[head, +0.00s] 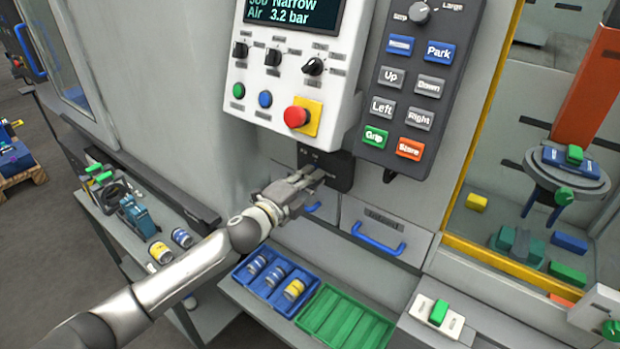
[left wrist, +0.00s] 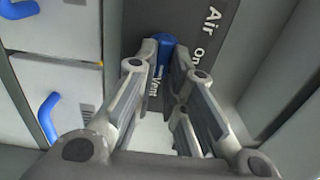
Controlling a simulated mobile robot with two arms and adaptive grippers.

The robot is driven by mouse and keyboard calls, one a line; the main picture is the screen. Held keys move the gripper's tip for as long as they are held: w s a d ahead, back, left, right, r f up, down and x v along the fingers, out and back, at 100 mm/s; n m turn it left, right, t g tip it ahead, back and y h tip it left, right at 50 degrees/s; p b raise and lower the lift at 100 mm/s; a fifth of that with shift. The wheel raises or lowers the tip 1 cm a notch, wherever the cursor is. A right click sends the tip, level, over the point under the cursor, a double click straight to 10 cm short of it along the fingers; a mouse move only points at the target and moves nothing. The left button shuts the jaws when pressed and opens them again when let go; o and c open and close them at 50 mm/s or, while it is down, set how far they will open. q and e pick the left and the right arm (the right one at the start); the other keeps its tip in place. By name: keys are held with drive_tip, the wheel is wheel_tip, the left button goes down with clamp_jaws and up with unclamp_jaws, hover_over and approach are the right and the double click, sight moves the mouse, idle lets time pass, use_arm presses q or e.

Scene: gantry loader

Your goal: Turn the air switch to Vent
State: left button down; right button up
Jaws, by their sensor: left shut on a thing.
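The air switch is a dark plate (head: 342,172) below the control box, with a blue handle (left wrist: 165,45) that shows in the left wrist view. Its lettering in that view reads Air, On and Vent. My left gripper (head: 318,178) is at the plate, and in the left wrist view its fingertips (left wrist: 167,58) are shut on the blue handle, one on each side. The Vent lettering shows between the fingers, and On is to the right of them. The fingers partly hide the handle, so I cannot tell exactly which way it points. My right gripper is not in view.
A control box (head: 262,88) with knobs and a red stop button (head: 296,117) hangs just above, its screen reading Air 3.2 bar. A button panel (head: 412,95) is to the right. Drawers with blue handles (head: 378,240) and blue and green trays (head: 345,318) lie below.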

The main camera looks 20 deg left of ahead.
use_arm(q)
drive_tip(key=c, duration=1.5)
unclamp_jaws()
drive_tip(key=shift+s, duration=0.15)
drive_tip(key=v, duration=1.1)
drive_tip(key=shift+s+a, duration=0.15)
drive_tip(key=shift+s, duration=0.25)
